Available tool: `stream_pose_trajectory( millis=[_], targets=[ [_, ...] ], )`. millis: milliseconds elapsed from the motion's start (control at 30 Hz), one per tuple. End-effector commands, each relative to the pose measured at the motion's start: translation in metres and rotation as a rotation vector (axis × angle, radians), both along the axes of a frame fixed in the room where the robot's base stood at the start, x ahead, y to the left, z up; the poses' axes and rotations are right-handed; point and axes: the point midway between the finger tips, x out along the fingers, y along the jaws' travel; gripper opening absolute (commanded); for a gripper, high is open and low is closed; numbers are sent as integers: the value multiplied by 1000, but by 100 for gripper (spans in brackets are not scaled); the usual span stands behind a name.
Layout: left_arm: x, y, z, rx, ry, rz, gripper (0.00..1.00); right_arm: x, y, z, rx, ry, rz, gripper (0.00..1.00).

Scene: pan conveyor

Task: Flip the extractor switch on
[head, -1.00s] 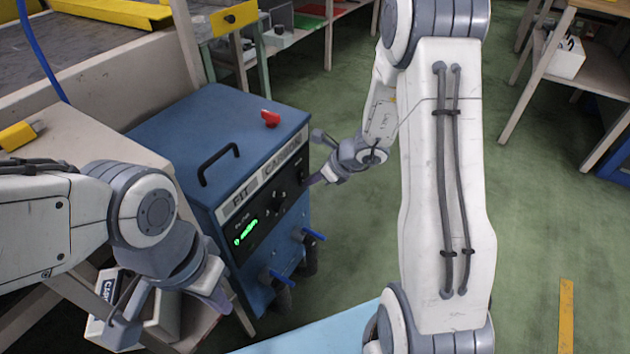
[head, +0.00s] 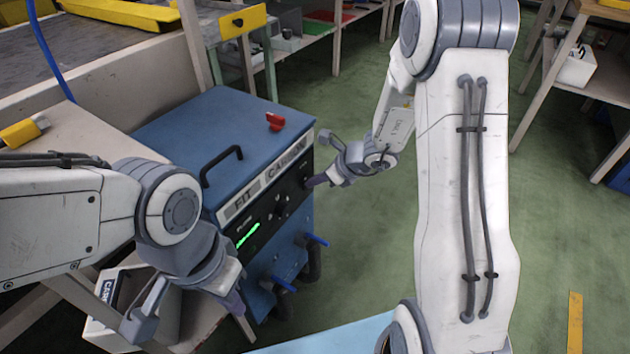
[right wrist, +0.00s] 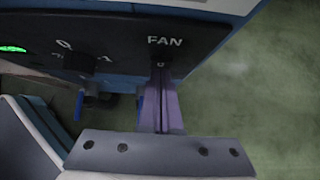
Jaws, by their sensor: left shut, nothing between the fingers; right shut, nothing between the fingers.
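The extractor is a blue box (head: 180,125) with a black front panel that carries a green lit display (head: 248,236) and a knob. In the right wrist view a FAN label (right wrist: 164,41) is on the black panel (right wrist: 110,30), with a small grey piece, probably the switch (right wrist: 160,65), just below it. My right gripper (right wrist: 160,85) is shut and empty, its tips right below that piece. I cannot tell whether they touch, and the switch's position is unclear. My left gripper (head: 236,304) is shut and empty, low in front of the box's left side.
A red piece (head: 275,121) and a black handle (head: 221,164) are on the box top. Blue-handled valves (head: 317,240) stick out below the panel. Green floor is clear to the right.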

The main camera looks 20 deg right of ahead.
Motion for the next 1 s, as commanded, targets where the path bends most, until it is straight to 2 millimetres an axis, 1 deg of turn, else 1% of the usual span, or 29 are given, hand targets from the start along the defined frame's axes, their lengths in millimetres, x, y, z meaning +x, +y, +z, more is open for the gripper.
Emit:
stream_pose_trajectory(
  millis=[33,267,467,600,700,800,1000],
  targets=[
    [0,0,0,0,0,0,0,4,2,4,7,-13,2,0],
    [0,0,0,0,0,0,0,2,-1,5,6,-14,2,0],
    [0,0,1,0,0,0,0,-14,-13,7,4,-6,11,0],
    [0,0,21,0,0,0,0,-30,-28,38,0,-7,14,0],
    [0,0,32,0,0,0,0,-41,-37,55,1,-5,14,0],
    [0,0,40,0,0,0,0,-50,-46,68,0,-4,12,0],
    [0,0,48,0,0,0,0,-61,-54,83,0,-2,16,0]
  ],
)
